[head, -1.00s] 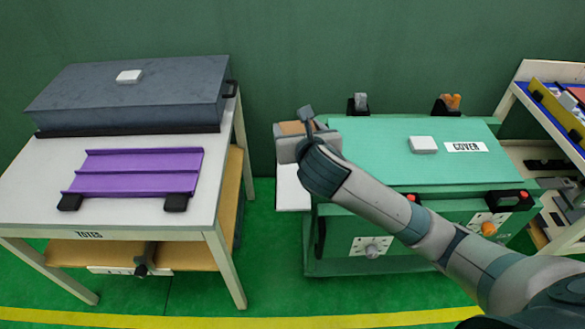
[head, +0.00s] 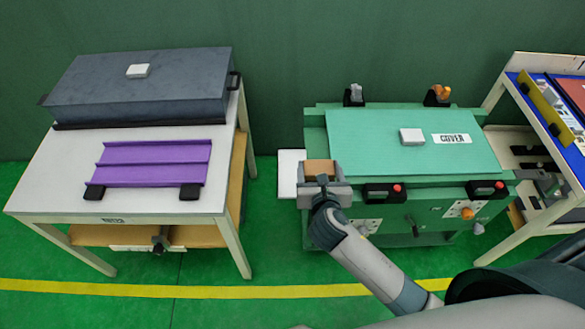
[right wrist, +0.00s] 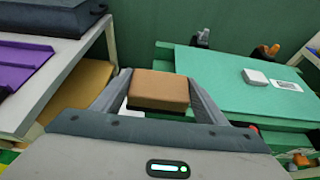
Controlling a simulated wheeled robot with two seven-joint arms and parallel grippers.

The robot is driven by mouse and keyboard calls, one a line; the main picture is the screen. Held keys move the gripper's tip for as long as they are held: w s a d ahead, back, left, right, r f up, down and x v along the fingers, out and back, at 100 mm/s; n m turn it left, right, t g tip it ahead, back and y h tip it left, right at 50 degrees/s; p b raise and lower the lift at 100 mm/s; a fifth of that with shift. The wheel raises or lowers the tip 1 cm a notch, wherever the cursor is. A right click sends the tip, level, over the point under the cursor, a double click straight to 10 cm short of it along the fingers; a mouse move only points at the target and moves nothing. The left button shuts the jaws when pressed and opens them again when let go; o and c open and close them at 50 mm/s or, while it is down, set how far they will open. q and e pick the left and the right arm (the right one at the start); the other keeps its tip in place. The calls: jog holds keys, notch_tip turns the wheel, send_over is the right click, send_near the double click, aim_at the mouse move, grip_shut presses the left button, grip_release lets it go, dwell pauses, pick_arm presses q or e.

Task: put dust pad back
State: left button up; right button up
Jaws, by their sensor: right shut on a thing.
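The dust pad is a tan-brown block (head: 321,168). My right gripper (head: 322,175) is shut on it, just left of the green bench. The right wrist view shows the pad (right wrist: 158,90) held between the two grey fingers. Below and left of it, a white side plate (head: 289,174) sticks out from the bench's left side; the pad and gripper hide part of it. The pad appears above the plate, but I cannot tell how far. My left gripper is not in view.
The green bench carries a cover sheet (head: 375,140) with a white block (head: 412,136), and clamps stand behind it. Button boxes (head: 384,193) line its front. At left, a white table (head: 60,170) holds a purple tray (head: 150,162) and a dark case (head: 140,90). Green floor lies between.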

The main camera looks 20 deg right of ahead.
jog(key=shift+w, duration=0.1)
send_over(292, 172)
notch_tip(292, 172, down, 7)
jog(key=shift+p, duration=0.4)
jog(key=shift+f, duration=2)
jog(key=shift+f, duration=0.1)
jog(key=o, duration=1.5)
